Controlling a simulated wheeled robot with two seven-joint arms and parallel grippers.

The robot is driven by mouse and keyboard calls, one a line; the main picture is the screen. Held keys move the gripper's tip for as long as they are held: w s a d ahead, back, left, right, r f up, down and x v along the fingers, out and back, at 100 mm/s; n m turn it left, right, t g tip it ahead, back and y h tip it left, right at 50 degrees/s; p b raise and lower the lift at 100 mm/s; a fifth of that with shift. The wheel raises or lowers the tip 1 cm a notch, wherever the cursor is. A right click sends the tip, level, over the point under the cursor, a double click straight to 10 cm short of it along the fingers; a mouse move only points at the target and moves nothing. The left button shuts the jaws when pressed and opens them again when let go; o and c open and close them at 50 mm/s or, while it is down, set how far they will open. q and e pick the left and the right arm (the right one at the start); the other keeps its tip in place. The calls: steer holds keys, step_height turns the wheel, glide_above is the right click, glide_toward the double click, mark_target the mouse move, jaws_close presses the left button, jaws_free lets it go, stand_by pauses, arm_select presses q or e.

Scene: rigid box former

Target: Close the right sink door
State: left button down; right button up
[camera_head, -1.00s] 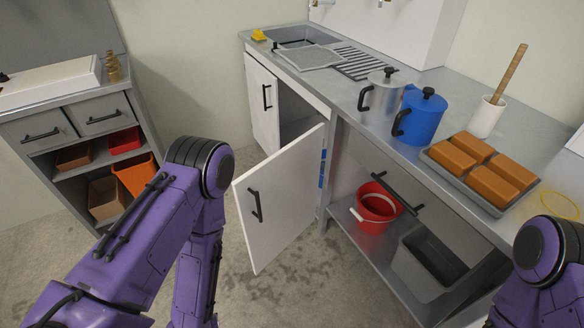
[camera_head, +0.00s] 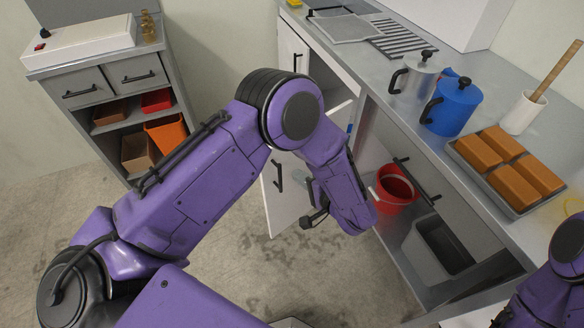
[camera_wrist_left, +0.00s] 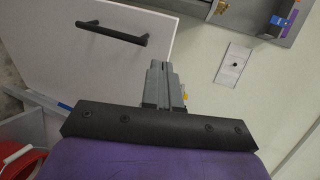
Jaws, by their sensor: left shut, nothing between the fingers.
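The right sink door (camera_head: 285,200) is a white panel with a black bar handle (camera_head: 278,176). It stands swung out from the sink cabinet, partly hidden behind my left arm. In the left wrist view the door (camera_wrist_left: 85,60) fills the upper left, with its handle (camera_wrist_left: 112,34) near the top. My left gripper (camera_wrist_left: 160,72) is shut and empty, beside the door's right edge in that view; I cannot tell whether it touches. In the head view my left forearm hangs in front of the door. My right gripper is out of view; only part of that arm shows at lower right.
The left sink door (camera_head: 292,50) looks shut. The counter (camera_head: 400,118) holds a silver pot (camera_head: 415,75), a blue pot (camera_head: 452,107) and a tray of orange blocks (camera_head: 510,165). A red bucket (camera_head: 397,188) stands on the lower shelf. Floor left of the door is clear.

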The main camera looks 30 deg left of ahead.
arm_select(q)
steer(key=r+p+x, duration=0.1)
steer(key=p+x, duration=0.1)
steer(key=x, duration=1)
steer(key=shift+a, duration=0.2)
steer(key=shift+a, duration=0.1)
